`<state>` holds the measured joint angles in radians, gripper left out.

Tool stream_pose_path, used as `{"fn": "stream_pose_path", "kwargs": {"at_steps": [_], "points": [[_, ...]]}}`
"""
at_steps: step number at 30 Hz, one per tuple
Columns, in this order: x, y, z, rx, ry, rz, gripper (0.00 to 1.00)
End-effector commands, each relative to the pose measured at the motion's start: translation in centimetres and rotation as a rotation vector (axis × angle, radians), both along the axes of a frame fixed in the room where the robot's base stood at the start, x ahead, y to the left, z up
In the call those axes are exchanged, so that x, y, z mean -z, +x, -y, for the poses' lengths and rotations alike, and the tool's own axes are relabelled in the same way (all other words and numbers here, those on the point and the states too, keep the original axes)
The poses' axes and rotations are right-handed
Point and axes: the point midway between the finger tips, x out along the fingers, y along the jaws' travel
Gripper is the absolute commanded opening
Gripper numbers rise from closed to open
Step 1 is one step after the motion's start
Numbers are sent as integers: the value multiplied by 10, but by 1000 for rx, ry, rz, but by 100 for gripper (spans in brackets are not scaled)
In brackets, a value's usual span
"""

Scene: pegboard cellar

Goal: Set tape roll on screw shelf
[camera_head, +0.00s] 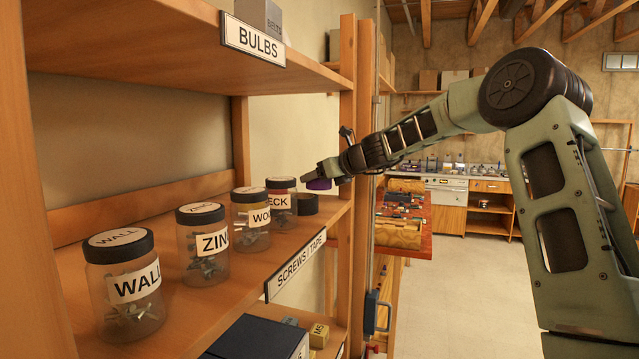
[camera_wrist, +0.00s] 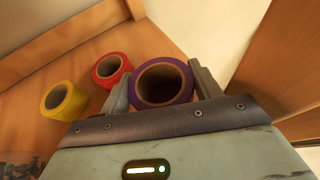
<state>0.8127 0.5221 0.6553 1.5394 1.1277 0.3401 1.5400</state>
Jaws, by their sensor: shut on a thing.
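My gripper (camera_wrist: 157,74) is shut on a purple tape roll (camera_wrist: 178,71), with one finger on each side of it. In the head view the purple roll (camera_head: 320,184) is partly hidden by my gripper (camera_head: 312,178), at the far end of the screw shelf (camera_head: 245,268), labelled "SCREWS / TAPE". It looks to be above the board; whether it touches anything below is unclear.
Several screw jars, such as the "WALL" jar (camera_head: 123,287) and "ZINC" jar (camera_head: 202,245), line the shelf. A dark round item (camera_head: 305,204) sits at its far end. The "BULBS" shelf (camera_head: 180,48) hangs above. A wooden upright (camera_head: 345,260) stands at the right edge.

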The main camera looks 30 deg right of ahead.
Motion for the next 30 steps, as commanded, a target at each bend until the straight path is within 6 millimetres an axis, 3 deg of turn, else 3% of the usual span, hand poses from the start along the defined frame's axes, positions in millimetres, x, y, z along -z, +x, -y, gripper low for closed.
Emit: {"fn": "stream_pose_path", "kwargs": {"at_steps": [1, 6, 18, 19, 20, 30], "points": [[14, -2, 2, 2, 6, -6, 38], [33, -2, 1, 1, 4, -3, 38], [38, -2, 1, -1, 1, -2, 38], [38, -2, 1, -1, 1, -2, 66], [37, -2, 1, -1, 1, -2, 72], [34, -2, 1, -1, 1, -2, 72]]}}
